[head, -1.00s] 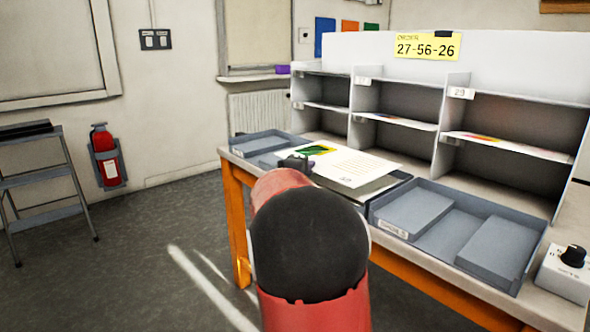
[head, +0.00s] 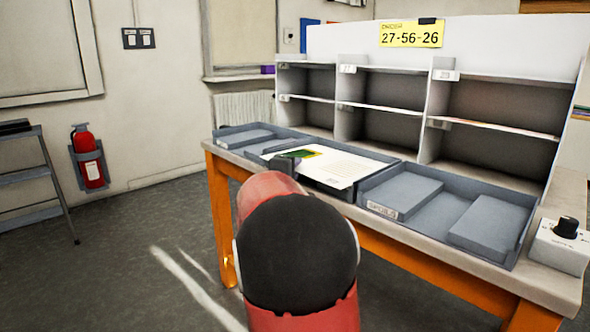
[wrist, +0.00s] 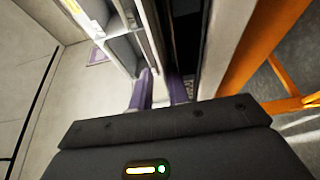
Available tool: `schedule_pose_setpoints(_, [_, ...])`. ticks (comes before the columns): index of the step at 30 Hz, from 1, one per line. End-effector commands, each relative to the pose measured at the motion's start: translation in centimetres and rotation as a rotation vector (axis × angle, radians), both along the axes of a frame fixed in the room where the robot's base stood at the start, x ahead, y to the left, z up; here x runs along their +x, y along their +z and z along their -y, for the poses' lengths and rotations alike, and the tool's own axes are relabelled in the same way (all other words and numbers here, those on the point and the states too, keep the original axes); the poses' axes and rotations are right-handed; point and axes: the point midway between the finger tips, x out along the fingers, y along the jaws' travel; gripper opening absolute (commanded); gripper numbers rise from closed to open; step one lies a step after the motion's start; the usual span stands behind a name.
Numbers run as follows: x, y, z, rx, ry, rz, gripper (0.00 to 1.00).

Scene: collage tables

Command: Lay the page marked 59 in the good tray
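A white page (head: 345,168) with a green picture and lines of text lies nearly level over the middle tray (head: 322,188) in the head view. I cannot read a number on it. My gripper (head: 284,163) is at the page's left end, mostly hidden behind my arm. In the wrist view its two purple fingertips (wrist: 160,90) are close together and appear shut on the page, which is seen edge-on. Whether the page touches the tray is hard to tell. The right tray (head: 405,212) has a label too small to read surely; the middle tray's label is hidden.
A grey tray (head: 232,141) stands at the table's left end. A pigeonhole shelf (head: 432,100) with a yellow order card (head: 411,34) reading 27-56-26 stands behind. A white box with a black dial (head: 562,245) stands at the right.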

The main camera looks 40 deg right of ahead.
Motion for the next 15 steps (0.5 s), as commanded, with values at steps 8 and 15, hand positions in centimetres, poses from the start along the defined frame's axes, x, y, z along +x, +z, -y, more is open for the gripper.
schedule_pose_setpoints(8, [0.0, 0.0, 0.0, 0.0, 0.0, 0.0, 0.27])
schedule_pose_setpoints(15, [-0.8, -0.1, -1.7, 0.002, 0.003, 0.003, 0.27])
